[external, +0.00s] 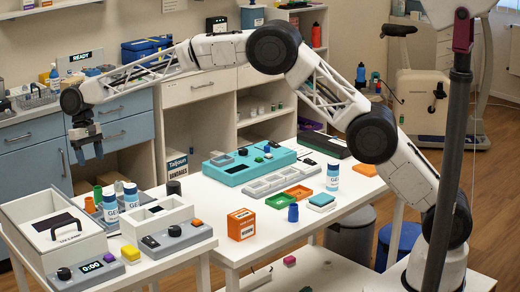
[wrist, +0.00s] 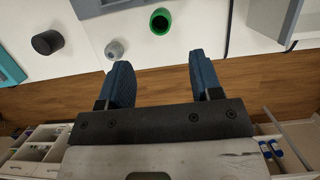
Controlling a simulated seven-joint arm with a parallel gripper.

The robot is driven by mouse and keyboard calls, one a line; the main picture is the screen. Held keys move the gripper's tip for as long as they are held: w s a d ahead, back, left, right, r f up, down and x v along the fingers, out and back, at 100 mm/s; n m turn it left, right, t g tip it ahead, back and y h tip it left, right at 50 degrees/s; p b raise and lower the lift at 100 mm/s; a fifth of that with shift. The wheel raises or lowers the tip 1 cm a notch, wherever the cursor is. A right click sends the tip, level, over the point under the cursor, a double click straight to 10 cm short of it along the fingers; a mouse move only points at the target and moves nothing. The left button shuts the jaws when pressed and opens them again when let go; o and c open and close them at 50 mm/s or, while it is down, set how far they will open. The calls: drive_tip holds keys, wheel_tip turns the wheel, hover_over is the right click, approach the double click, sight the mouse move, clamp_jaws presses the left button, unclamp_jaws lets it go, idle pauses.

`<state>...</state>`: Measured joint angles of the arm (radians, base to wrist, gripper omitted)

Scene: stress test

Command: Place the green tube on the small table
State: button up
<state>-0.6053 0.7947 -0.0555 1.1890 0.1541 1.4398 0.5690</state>
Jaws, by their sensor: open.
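The green tube (wrist: 161,21) stands upright on a white tabletop in the wrist view, its open top showing, ahead of and between my fingertips in the picture and apart from them. In the external view a small green cylinder (external: 98,194), partly hidden behind the bottles, looks like the same tube. My gripper (external: 87,152) is open and empty, pointing down beyond the tables' far edge; its two blue fingers also show in the wrist view (wrist: 163,72). A white table (external: 190,262) stands at front left; I cannot tell which table is the small one.
A teal case (external: 235,176) is farther right. In the wrist view a grey cylinder (wrist: 114,50) stands near the tube, and wooden floor (wrist: 160,86) lies beneath my fingers.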

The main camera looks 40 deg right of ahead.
drive_tip(key=shift+d+r, duration=0.1)
drive_tip(key=s+d+r+t, duration=0.1)
drive_tip(key=s+d+r, duration=0.4)
drive_tip(key=d, duration=0.5)
drive_tip(key=s+d+r, duration=0.2)
drive_tip(key=d+r, duration=0.4)
drive_tip(key=d, duration=0.4)
drive_tip(key=s+d+r+t, duration=0.1)
drive_tip(key=s+d+r, duration=0.4)
drive_tip(key=d, duration=0.5)
drive_tip(key=s+d+r+t, duration=0.1)
drive_tip(key=s+d+r, duration=0.1)
drive_tip(key=s+d, duration=0.55)
drive_tip(key=s+d+r+t, duration=0.1)
drive_tip(key=s+d+r, duration=0.2)
drive_tip(key=s+d, duration=0.45)
drive_tip(key=s+d+f, duration=0.3)
drive_tip(key=s+d, duration=0.3)
drive_tip(key=s, duration=0.4)
drive_tip(key=s+d+f+t, duration=0.1)
drive_tip(key=s+d+f, duration=0.3)
drive_tip(key=s, duration=0.6)
drive_tip(key=s+d+f, duration=0.3)
drive_tip(key=s+d, duration=0.5)
drive_tip(key=s, duration=0.1)
drive_tip(key=shift+s+f+t, duration=0.35)
drive_tip(key=shift+s+t, duration=0.05)
